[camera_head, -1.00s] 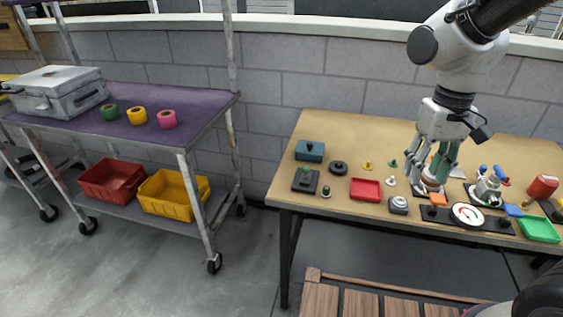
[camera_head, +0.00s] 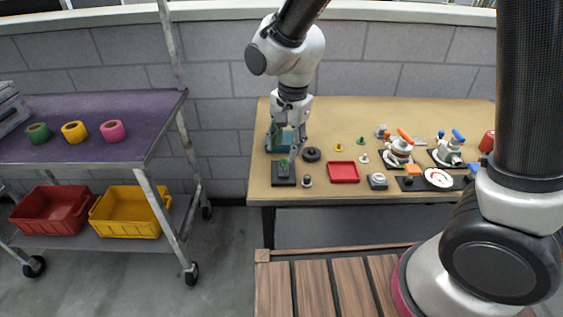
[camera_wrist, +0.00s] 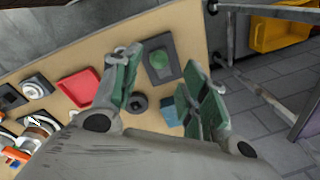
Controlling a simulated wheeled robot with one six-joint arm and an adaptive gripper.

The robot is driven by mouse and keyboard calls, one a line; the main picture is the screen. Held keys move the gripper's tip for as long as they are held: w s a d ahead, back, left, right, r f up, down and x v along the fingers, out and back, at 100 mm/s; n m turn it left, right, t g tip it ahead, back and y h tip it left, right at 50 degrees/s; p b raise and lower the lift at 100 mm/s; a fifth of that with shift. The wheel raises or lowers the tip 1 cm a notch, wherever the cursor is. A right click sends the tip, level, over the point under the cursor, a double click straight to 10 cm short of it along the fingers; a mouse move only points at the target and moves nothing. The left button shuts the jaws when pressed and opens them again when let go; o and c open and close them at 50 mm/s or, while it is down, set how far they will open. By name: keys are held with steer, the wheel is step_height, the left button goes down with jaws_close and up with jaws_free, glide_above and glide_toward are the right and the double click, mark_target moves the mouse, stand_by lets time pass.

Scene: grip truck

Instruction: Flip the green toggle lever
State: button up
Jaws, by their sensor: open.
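The toggle lever stands on a dark square plate (camera_head: 284,181) at the table's left front. In the wrist view its green tip (camera_wrist: 158,60) shows on the dark plate, seen from above. In the head view my gripper partly covers the lever. My gripper (camera_head: 284,153) points down over the table's left end, its fingers spread and empty. In the wrist view the lever lies between the two green-padded fingers, beyond the palm. I cannot tell how high the fingertips are above the plate or whether they touch anything.
A teal box (camera_wrist: 172,108) and a black round knob (camera_head: 312,154) lie close by my fingers. A red tray (camera_head: 344,172), a grey button box (camera_head: 377,181) and valves (camera_head: 400,150) stand to the right. A purple-topped cart (camera_head: 90,120) stands left across a floor gap.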

mark_target(284, 159)
steer(key=f, duration=0.6)
steer(key=shift+w+a+f, duration=0.2)
steer(key=shift+a+f, duration=0.05)
steer(key=shift+f, duration=0.15)
steer(key=shift+c, duration=0.2)
jaws_close()
